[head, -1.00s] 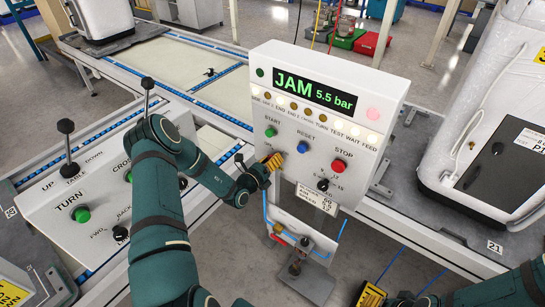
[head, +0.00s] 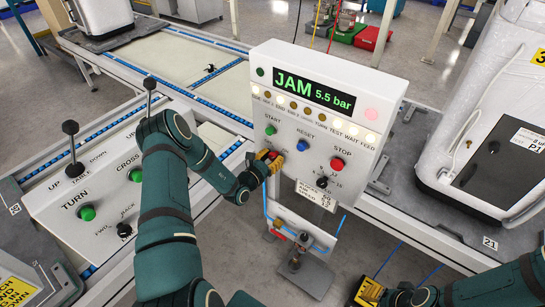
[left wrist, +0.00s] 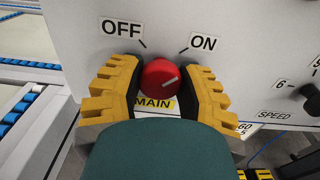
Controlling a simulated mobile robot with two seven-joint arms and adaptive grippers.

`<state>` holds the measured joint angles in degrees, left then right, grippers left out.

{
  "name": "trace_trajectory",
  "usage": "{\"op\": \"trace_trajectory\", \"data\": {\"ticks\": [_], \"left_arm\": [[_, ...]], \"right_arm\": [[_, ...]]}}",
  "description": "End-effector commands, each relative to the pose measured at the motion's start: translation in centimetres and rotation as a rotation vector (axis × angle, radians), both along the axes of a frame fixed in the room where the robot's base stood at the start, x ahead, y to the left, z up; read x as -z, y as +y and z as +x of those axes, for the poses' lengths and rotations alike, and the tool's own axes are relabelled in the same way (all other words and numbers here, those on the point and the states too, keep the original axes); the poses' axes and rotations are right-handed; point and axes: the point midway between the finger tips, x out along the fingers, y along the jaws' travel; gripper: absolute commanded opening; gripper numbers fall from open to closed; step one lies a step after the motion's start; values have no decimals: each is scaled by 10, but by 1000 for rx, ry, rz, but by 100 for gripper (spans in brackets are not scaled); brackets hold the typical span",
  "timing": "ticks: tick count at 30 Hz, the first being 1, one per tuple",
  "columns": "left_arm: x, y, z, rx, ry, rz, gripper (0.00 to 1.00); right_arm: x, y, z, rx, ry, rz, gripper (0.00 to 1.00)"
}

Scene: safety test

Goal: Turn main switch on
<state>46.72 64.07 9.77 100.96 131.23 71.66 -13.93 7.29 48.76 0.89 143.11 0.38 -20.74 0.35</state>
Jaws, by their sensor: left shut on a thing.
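The red main switch knob (left wrist: 160,79) sits on the white control panel (head: 322,68), above the yellow MAIN label (left wrist: 155,104). Its white mark is on the knob's right side, on the side of the ON label (left wrist: 204,43); the OFF label (left wrist: 121,28) is at upper left. My left gripper (left wrist: 160,84) is shut on the knob, with one yellow finger on each side. In the head view the left gripper (head: 269,162) is at the panel's left part and hides most of the knob. My right gripper (head: 370,292) is low at the right, away from the panel; its jaws are unclear.
A green START button (head: 270,130), blue RESET button (head: 302,145), red STOP button (head: 337,164) and black speed knob (head: 322,182) are close to the left gripper. The display (head: 313,92) reads JAM 5.5 bar. A second control box (head: 95,205) with levers stands at left.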

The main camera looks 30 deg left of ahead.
Motion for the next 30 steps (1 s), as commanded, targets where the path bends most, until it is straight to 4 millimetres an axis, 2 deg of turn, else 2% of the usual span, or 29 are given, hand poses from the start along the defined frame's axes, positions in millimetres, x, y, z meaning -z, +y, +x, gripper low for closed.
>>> {"op": "trace_trajectory", "data": {"ticks": [16,17,19,20,30], "left_arm": [[-2,0,1,-1,-8,27,0],[-2,0,1,-1,-8,27,42],[-2,0,1,-1,-7,27,67],[-2,0,1,-1,-7,27,71],[0,1,-2,-1,-3,26,71]], "right_arm": [[-1,0,0,0,-1,0,40],[-1,0,0,0,-1,0,40],[-1,0,0,0,-1,0,40],[-1,0,0,0,-1,0,40],[-1,0,0,0,-1,0,40]]}}
